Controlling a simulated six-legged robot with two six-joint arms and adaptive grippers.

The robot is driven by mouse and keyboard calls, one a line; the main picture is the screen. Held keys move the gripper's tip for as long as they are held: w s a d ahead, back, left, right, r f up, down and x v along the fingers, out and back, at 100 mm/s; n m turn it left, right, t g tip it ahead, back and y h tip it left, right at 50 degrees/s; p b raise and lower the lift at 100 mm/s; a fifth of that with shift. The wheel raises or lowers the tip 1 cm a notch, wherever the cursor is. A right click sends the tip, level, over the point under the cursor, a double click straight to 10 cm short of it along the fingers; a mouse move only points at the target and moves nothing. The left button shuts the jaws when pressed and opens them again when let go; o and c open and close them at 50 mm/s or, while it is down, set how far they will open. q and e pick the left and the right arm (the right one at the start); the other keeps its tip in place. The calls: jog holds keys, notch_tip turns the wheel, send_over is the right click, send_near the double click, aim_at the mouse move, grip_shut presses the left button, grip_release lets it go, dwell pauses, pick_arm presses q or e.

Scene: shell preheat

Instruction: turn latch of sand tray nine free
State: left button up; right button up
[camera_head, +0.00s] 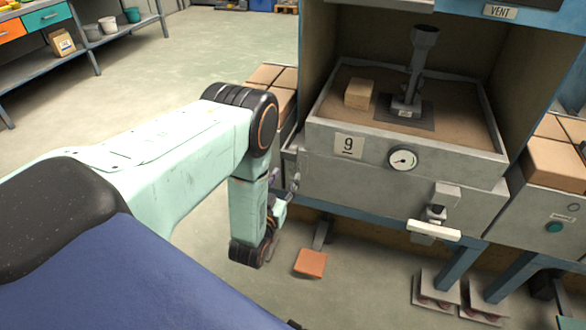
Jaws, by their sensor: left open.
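Sand tray nine (465,165) sits in the open grey cabinet, with a "9" plate (348,146) and a round gauge (402,159) on its front. Its latch (434,229) is low on the right of the front, a grey block with a pale handle lying roughly level across it. My left gripper (287,188) is small in view beside the front left corner of the tray unit, well left of the latch and not touching it. It is open, partly hidden by my wrist. My right gripper is out of view.
A tan block (358,93) and a grey funnel piece (424,60) stand in the tray. An orange pedal (310,263) is below. Brown boxes (556,164) stand at the right. Open floor (190,75) lies behind my arm.

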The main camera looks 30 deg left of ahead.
aim_at(292, 165)
pick_arm(q)
jog(key=b+x, duration=0.1)
jog(key=x, duration=0.4)
jog(key=shift+w+b, duration=0.3)
jog(key=shift+w, duration=0.2)
jog(key=shift+s, duration=0.1)
jog(key=shift+c, duration=0.8)
grip_shut()
